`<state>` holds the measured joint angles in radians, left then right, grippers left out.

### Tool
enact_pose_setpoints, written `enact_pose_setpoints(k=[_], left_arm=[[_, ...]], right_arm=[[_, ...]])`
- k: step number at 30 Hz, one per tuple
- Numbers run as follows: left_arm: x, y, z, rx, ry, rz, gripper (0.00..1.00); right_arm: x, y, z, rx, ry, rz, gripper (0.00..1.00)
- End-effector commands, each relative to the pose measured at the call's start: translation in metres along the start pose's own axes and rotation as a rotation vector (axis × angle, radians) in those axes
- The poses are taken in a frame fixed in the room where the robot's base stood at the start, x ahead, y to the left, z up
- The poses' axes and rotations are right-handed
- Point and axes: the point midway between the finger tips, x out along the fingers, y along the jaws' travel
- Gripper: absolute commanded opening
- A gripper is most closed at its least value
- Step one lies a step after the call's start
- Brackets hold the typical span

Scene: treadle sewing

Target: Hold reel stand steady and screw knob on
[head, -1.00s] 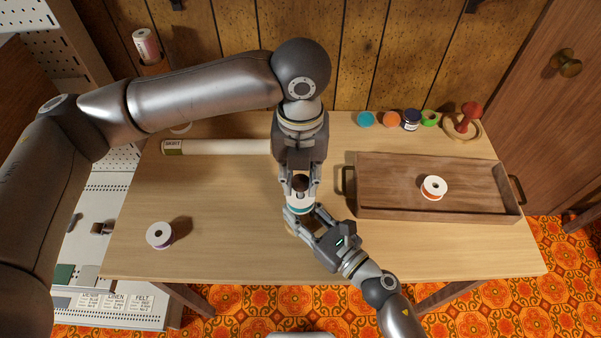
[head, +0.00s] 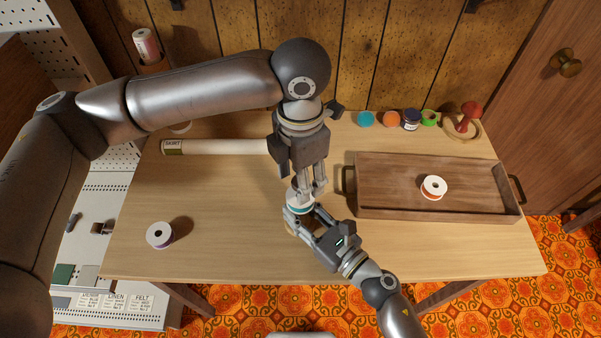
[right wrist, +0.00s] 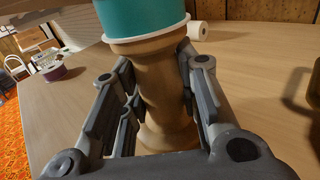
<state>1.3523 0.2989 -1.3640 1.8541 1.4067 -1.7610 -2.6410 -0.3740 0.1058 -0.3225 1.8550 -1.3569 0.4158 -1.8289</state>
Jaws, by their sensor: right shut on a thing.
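The reel stand has a turned wooden post (right wrist: 160,85) in the right wrist view, with a white-rimmed teal reel (right wrist: 145,20) on it. My left gripper (head: 313,188) points down at the top of the stand, directly above the reel. The knob is hidden behind the left gripper, so I cannot tell whether its fingers hold it.
A wooden tray (head: 375,207) with a white-and-orange spool (head: 433,188) stands at the right. A purple-white spool (head: 159,235) is at the left. A pale roll (head: 225,147) lies behind. Several small coloured pots and a red-knobbed item (head: 468,117) line the back right.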

Motion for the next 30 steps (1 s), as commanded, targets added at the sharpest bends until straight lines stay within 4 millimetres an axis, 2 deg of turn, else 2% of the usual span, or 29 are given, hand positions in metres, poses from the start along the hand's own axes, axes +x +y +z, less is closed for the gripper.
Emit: enact_pose_setpoints(k=[8,19,30], left_arm=[[-0.002,0.0,0.0,-0.001,0.0,0.0,0.48],[-0.043,0.0,0.0,-0.001,-0.001,0.0,0.48],[-0.045,0.0,0.0,-0.016,0.001,-0.001,0.46]], right_arm=[[0.0,0.0,-0.001,0.001,0.001,0.001,0.0],[0.0,0.0,-0.001,0.001,0.001,0.0,0.0],[0.0,0.0,-0.001,0.001,0.001,0.0,0.0]])
